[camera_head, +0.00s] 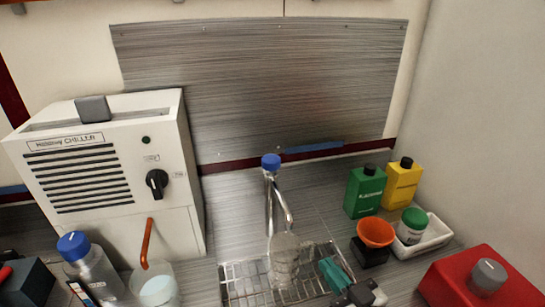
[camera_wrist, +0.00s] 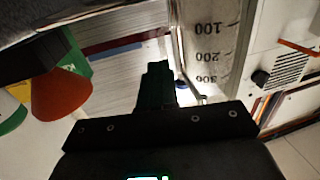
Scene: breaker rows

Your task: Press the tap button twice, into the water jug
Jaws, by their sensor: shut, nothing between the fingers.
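The tap (camera_head: 281,203) is a chrome post with a blue button (camera_head: 271,161) on top and a spout slanting down to the right. The clear water jug (camera_head: 284,262) stands on the drain grate under the spout. In the wrist view the jug (camera_wrist: 213,52) shows upside down with black volume marks. I cannot tell whether it holds water. My gripper (camera_head: 330,268) is low, just right of the jug, apart from the button. Its teal fingers are together and hold nothing; in the wrist view the gripper (camera_wrist: 156,78) points toward the back panel.
A chiller (camera_head: 100,170) with an orange tube stands left, above a beaker (camera_head: 158,288) and a blue-capped bottle (camera_head: 88,268). An orange funnel (camera_head: 375,231), green bottle (camera_head: 364,192), yellow bottle (camera_head: 402,184), white tray (camera_head: 435,237) and red box (camera_head: 480,278) stand right.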

